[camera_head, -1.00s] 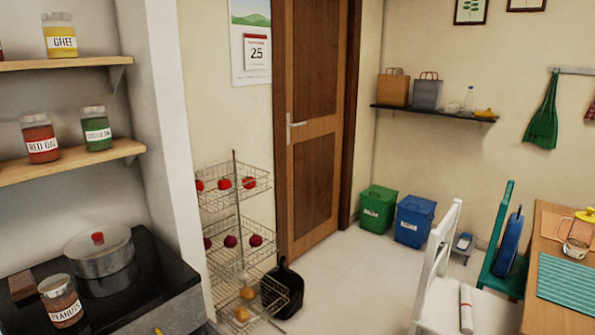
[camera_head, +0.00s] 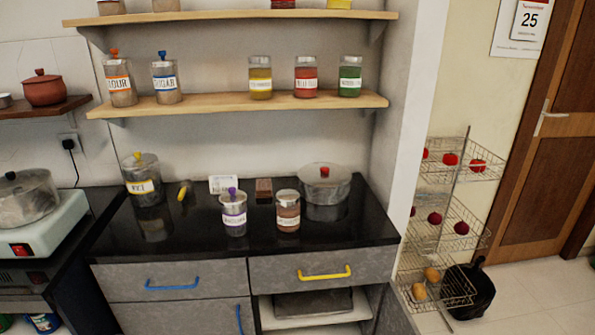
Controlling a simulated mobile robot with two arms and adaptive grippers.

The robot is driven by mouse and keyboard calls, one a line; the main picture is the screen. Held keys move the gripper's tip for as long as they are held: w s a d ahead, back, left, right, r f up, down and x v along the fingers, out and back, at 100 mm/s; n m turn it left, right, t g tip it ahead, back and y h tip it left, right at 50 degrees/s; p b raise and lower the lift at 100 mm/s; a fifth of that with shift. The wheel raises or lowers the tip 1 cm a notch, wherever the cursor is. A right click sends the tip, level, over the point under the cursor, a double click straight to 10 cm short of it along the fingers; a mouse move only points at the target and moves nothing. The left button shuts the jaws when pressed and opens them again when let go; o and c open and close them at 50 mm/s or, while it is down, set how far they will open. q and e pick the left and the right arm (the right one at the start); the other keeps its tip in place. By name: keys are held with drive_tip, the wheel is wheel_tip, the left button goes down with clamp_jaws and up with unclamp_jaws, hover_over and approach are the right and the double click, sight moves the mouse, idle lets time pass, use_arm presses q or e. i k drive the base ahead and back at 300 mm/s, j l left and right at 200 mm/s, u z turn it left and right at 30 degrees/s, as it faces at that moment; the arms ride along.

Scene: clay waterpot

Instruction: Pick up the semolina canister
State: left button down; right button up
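No label that I can clearly read as semolina shows. On the black counter, a clear canister with a purple knob and purple label (camera_head: 234,212) stands upright near the front; its label is too small to read surely. A larger canister with a yellow knob and yellow label (camera_head: 142,182) stands at the counter's back left. On the shelf above stand the flour canister (camera_head: 119,84) with an orange knob and the sugar canister (camera_head: 165,80) with a blue knob. Neither gripper is in view.
A brown-labelled peanuts jar (camera_head: 287,212) stands right of the purple-knobbed canister, with a lidded steel pot (camera_head: 324,188) behind it. Drawers with a yellow handle (camera_head: 325,273) and a blue handle (camera_head: 171,286) lie below. A wire basket rack (camera_head: 462,178) stands at right.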

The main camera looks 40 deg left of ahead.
sight(233, 202)
drive_tip(key=u, duration=1.75)
